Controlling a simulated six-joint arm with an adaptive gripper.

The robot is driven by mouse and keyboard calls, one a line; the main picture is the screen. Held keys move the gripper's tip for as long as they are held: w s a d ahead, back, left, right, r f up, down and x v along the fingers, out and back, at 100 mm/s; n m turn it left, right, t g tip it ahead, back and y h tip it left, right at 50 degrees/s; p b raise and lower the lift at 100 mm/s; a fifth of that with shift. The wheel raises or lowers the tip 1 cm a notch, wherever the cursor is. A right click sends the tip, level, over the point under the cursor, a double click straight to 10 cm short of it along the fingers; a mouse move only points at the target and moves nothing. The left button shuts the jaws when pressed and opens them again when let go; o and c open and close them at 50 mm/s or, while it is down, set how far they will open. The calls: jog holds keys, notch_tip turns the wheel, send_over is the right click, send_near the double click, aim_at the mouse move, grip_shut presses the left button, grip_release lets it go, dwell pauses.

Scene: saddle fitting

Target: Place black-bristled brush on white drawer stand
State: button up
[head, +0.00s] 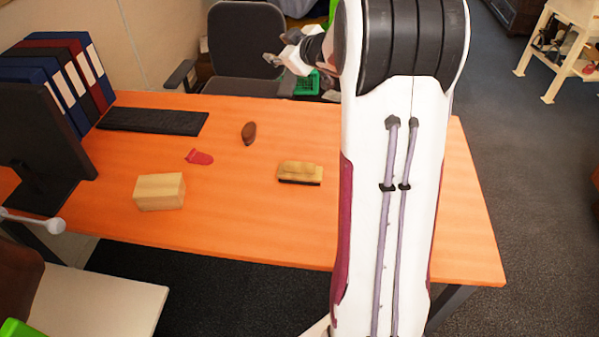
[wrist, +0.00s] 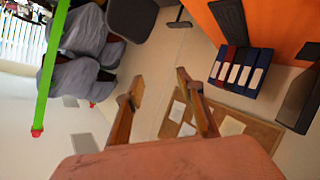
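The black-bristled brush (head: 300,172) lies on the orange table, bristles down, with a tan wooden back, just left of my arm in the head view. A low stand with a white top (head: 105,300) is at the lower left; no drawers show, so I cannot tell if it is the white drawer stand. My gripper (head: 273,60) is raised beyond the table's far edge, well away from the brush. In the wrist view its fingers (wrist: 160,76) are apart with nothing between them. The brush is not in the wrist view.
The table (head: 230,225) also holds a wooden block (head: 160,191), a red item (head: 200,157), a brown oval item (head: 249,133), a keyboard (head: 153,121), a monitor (head: 40,140) and binders (head: 75,75). A chair (head: 246,45) stands behind. A white shelf rack (head: 548,75) is at the upper right.

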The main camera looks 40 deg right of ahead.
notch_tip(320, 180, down, 7)
jog(key=d+n+y, duration=0.2)
jog(key=d+y, duration=0.1)
jog(key=n+g+y, duration=0.2)
jog(key=g+y, duration=0.2)
jog(key=y, duration=0.5)
send_near(303, 164)
jog(key=w+a, duration=0.1)
jog(key=a, duration=0.1)
jog(key=shift+w+a+f, duration=0.1)
jog(key=shift+w+a, duration=0.25)
jog(key=shift+w, duration=0.05)
jog(key=shift+x, duration=1.35)
jog(key=shift+d, duration=0.1)
jog(key=shift+w+f, duration=0.1)
jog(key=shift+f+x, duration=0.15)
jog(key=shift+x, duration=0.75)
jog(key=shift+f+x, duration=0.2)
jog(key=shift+x, duration=0.7)
jog(key=shift+w+a+f, duration=0.25)
jog(key=shift+w+a, duration=0.05)
jog(key=shift+w, duration=0.2)
